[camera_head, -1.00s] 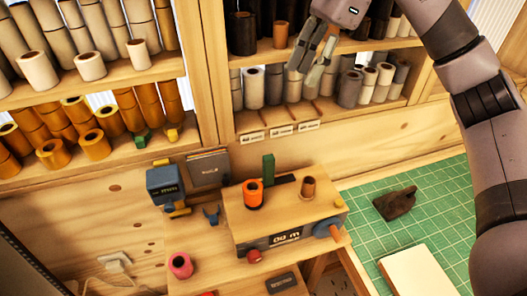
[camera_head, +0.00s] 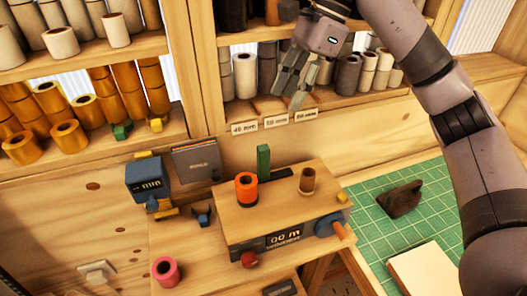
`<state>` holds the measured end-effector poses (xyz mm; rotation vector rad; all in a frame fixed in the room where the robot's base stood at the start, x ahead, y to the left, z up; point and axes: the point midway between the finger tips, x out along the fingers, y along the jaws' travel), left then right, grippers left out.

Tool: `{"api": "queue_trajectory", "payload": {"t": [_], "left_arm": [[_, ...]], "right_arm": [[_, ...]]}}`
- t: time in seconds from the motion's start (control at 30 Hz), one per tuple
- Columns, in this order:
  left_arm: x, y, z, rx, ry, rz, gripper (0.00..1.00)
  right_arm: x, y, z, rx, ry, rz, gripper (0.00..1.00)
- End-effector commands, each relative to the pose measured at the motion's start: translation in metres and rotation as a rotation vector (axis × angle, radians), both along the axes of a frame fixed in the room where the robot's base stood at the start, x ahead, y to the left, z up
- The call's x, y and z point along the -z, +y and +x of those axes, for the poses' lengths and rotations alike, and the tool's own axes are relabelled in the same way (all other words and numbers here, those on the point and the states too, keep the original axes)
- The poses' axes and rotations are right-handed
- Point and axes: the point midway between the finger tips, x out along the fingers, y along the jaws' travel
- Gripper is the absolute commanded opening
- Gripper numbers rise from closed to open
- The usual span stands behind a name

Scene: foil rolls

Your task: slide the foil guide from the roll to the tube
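A wooden winding machine (camera_head: 280,216) stands on the bench. On its top, an orange roll (camera_head: 246,188) stands at the left and a brown tube (camera_head: 307,180) at the right. A green upright block (camera_head: 263,161), which looks like the foil guide, stands just behind the orange roll, at the left end of a dark strip (camera_head: 283,174). My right gripper (camera_head: 288,98) hangs in front of the shelf, above and behind the machine, apart from the guide. Its fingers point down, look slightly apart and hold nothing visible. My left gripper is out of view.
Shelves with several rolls stand behind. A blue device (camera_head: 147,178) and a dark book (camera_head: 196,160) are left of the machine. A green mat (camera_head: 436,195) with a dark lump (camera_head: 400,199) and a pale block (camera_head: 425,270) is at right.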

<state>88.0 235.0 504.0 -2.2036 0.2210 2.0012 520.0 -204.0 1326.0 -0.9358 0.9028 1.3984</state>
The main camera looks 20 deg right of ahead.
Motion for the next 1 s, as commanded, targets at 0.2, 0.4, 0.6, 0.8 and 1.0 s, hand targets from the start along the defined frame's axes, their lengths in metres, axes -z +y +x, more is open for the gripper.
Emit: {"api": "queue_trajectory", "payload": {"t": [0.2,0.4,0.6,0.8,1.0], "left_arm": [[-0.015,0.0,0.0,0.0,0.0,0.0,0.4],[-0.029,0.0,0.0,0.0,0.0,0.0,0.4],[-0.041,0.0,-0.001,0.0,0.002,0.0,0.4],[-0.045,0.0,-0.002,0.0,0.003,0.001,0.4],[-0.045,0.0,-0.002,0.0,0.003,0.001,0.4]], "right_arm": [[0.043,0.018,-0.001,-0.001,0.005,-0.001,0.38],[0.083,0.035,-0.002,-0.001,0.005,0.0,0.38],[0.115,0.049,-0.002,-0.001,0.004,0.001,0.38],[0.133,0.056,-0.002,0.0,0.001,0.001,0.38],[0.137,0.056,-0.002,-0.001,0.0,0.0,0.38]]}}
